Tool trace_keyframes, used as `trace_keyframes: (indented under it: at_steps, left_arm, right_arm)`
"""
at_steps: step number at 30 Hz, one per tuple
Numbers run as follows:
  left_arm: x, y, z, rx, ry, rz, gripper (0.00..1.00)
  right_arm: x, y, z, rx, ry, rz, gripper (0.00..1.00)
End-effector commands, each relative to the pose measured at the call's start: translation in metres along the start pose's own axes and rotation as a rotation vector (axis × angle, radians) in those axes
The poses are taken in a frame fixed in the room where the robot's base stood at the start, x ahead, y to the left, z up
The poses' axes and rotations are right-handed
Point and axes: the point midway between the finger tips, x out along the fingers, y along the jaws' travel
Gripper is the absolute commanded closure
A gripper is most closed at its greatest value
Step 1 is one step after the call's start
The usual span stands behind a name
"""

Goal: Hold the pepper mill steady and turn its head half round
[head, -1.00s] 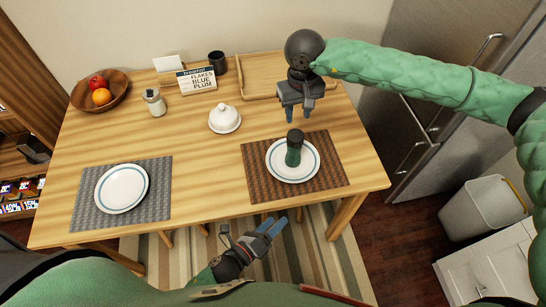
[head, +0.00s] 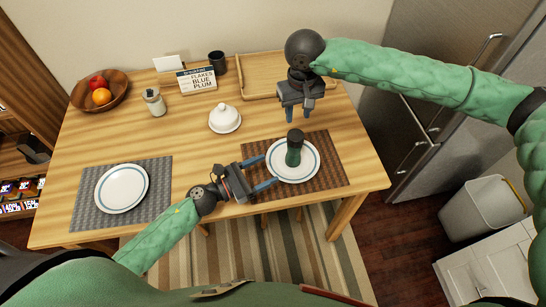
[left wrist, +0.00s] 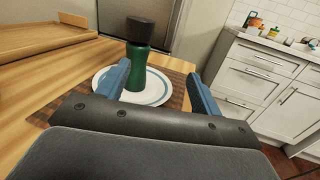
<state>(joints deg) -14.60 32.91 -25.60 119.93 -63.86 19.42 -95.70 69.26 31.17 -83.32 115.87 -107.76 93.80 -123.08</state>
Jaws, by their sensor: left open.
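The pepper mill (head: 294,149) has a dark green body and a black head. It stands upright on a white plate (head: 292,173) with a blue ring, on the brown placemat at the right. My left gripper (head: 270,170) is open and empty, low at the plate's left edge, its blue fingers pointing toward the mill. In the left wrist view the mill (left wrist: 137,60) stands beyond the fingertips, nearer the left finger, apart from both. My right gripper (head: 296,112) hangs above the table behind the mill, fingers down, apart and empty.
A white butter dish (head: 225,119) stands left of the mill. A wooden tray (head: 240,78), a sign (head: 197,81), a dark mug (head: 217,62), a jar (head: 154,102) and a fruit bowl (head: 118,97) are farther back. Another plate (head: 122,188) lies at the left.

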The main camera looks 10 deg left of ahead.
Motion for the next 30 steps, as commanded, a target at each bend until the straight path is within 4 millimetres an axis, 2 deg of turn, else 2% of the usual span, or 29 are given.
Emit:
trace_keyframes:
  at_steps: [1,6,12,20,30]
  left_arm:
    - [0.010,0.008,-0.006,-0.002,0.004,-0.004,0.34]
    - [0.035,0.027,-0.022,-0.015,0.020,-0.019,0.34]
    - [0.052,0.040,-0.033,-0.024,0.034,-0.030,0.34]
    - [0.068,0.043,-0.036,-0.025,0.038,-0.033,0.34]
    - [0.112,0.042,-0.037,-0.025,0.037,-0.033,0.34]
  right_arm:
    - [0.000,0.000,0.000,0.000,0.000,0.000,0.64]
    - [0.000,0.000,0.000,0.000,0.000,0.000,0.64]
    - [0.000,0.000,0.000,0.000,0.000,0.000,0.64]
    - [0.000,0.000,0.000,0.000,0.000,0.000,0.64]
    - [0.000,0.000,0.000,0.000,0.000,0.000,0.64]
